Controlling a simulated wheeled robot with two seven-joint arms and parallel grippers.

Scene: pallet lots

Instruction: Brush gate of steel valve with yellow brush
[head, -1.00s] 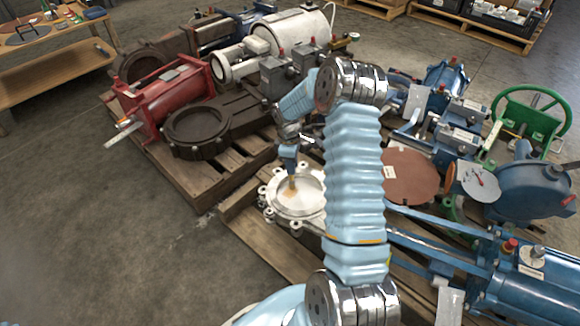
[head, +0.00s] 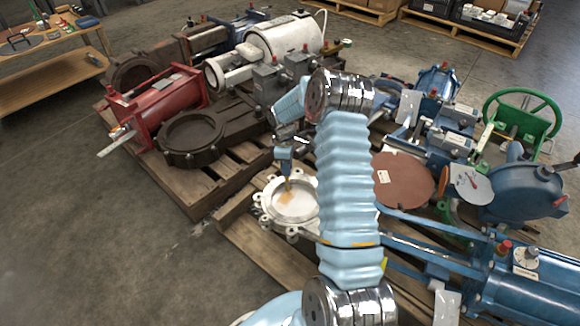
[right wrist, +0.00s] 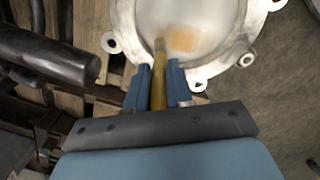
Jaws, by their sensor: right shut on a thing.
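The steel valve (head: 268,212) lies on a wooden pallet, partly hidden by my right arm. Its pale round gate (head: 303,209) has an orange-brown patch, also seen in the right wrist view (right wrist: 183,40). My right gripper (head: 286,165) is above the gate, pointing down. In the right wrist view its two blue fingers (right wrist: 158,88) are shut on the yellow brush (right wrist: 159,92). The brush's far end is at the gate beside the left edge of the patch; I cannot tell whether it touches. My left gripper is not in view.
A dark valve body (head: 193,136) and a red actuator (head: 160,98) are on the left pallet (head: 170,184). Blue actuators (head: 520,275), a brown disc (head: 402,182) and a green handwheel (head: 521,112) are to the right. The floor (head: 90,240) at left is clear.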

